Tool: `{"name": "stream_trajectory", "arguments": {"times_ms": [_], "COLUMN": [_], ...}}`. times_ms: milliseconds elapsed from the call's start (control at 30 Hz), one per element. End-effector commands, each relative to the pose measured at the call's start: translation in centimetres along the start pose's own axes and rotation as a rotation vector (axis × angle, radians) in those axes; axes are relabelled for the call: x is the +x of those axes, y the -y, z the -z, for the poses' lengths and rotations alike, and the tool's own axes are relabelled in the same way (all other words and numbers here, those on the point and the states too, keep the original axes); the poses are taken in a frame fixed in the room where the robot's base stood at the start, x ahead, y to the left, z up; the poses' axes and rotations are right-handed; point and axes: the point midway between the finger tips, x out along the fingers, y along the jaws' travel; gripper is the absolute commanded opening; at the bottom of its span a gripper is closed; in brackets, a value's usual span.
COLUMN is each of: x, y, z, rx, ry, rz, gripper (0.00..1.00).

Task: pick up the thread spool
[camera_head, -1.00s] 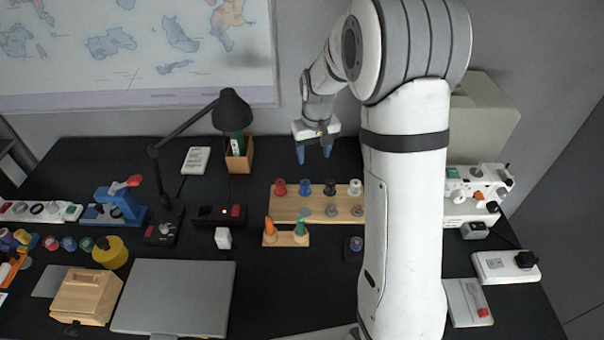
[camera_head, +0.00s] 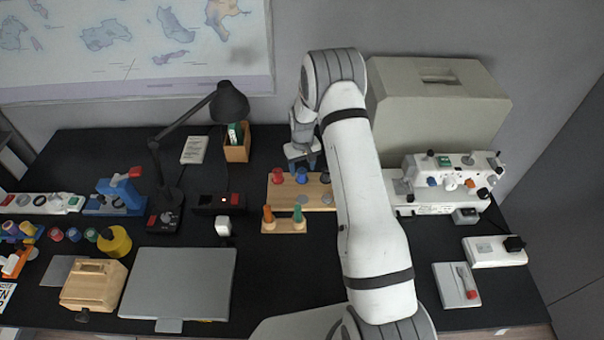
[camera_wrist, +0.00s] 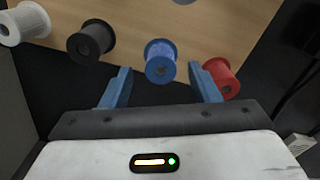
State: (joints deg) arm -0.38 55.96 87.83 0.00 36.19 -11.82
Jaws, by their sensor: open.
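A row of thread spools stands on a wooden rack (camera_head: 284,199). The red spool (camera_head: 277,175), blue spool (camera_head: 301,176) and a dark spool (camera_head: 325,178) show in the head view. In the wrist view are a white spool (camera_wrist: 25,24), the black spool (camera_wrist: 91,42), the blue spool (camera_wrist: 161,61) and the red spool (camera_wrist: 217,78). My gripper (camera_head: 303,166) is open just above the rack. In the wrist view my gripper (camera_wrist: 161,84) has its blue fingers spread, with the blue spool between and slightly beyond the tips. The right finger is close beside the red spool.
A small wooden stand (camera_head: 284,226) with orange and green pieces is in front of the rack. Black desk shows left of the rack.

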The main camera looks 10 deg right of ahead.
Motion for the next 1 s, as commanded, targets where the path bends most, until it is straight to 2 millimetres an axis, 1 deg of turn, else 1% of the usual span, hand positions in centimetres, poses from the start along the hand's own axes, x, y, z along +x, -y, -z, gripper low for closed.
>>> {"name": "stream_trajectory", "arguments": {"times_ms": [200, 300, 567, 1000], "x": [2.7, 3.5, 3.7, 3.7], "y": [0.1, 0.1, 0.1, 0.1], "z": [0.0, 0.1, 0.1, 0.1], "rx": [0.0, 0.0, 0.0, 0.0], "ry": [0.003, 0.002, 0.0, 0.0], "rz": [0.001, 0.0, 0.0, 0.0], "gripper": [0.56, 0.56, 0.56, 0.2]}}
